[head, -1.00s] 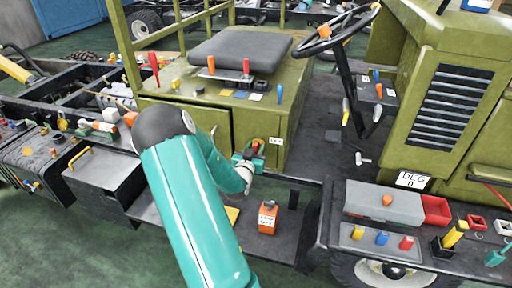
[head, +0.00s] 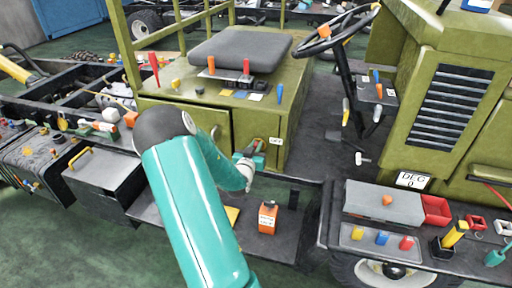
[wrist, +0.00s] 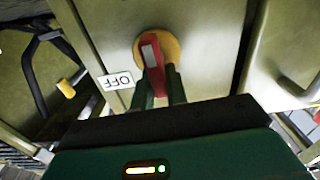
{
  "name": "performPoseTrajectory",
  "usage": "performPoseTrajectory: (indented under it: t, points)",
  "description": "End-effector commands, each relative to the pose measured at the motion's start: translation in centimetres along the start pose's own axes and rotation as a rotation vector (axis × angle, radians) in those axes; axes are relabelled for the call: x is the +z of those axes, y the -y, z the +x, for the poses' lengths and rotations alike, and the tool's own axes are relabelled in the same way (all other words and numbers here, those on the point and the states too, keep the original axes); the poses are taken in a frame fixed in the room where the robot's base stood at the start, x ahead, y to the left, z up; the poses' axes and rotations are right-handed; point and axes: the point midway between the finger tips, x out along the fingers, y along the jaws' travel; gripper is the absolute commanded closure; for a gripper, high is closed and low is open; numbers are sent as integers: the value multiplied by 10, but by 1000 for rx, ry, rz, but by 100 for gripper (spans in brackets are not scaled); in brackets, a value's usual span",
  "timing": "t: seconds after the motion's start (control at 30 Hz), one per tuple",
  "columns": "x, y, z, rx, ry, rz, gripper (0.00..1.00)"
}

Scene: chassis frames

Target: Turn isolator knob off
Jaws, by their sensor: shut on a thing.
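The isolator knob is a red handle (wrist: 154,58) with a pale mark, on a round yellow plate (wrist: 172,42) fixed to the olive panel. In the wrist view the handle runs nearly upright, tilted slightly. Its lower part is between the two dark green fingers of my gripper (wrist: 158,92), which is shut on it. A white OFF label (wrist: 115,80) is on the panel to the left of the knob, upside down in this view. In the head view my gripper (head: 254,157) is at the seat box's lower front corner and mostly hides the knob; the label (head: 276,141) shows beside it.
An orange box (head: 267,217) stands on the step below my gripper. The grey seat (head: 240,48) and several coloured levers are above. A steering wheel (head: 336,32) is to the right.

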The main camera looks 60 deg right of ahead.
Motion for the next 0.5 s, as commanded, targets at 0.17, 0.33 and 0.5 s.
performPoseTrajectory:
  t: [0.17,0.33,0.5]
  points:
    - [0,3,0,-2,1,-84,100]
    - [1,5,0,-2,0,-210,100]
    - [2,8,-1,-3,0,-368,100]
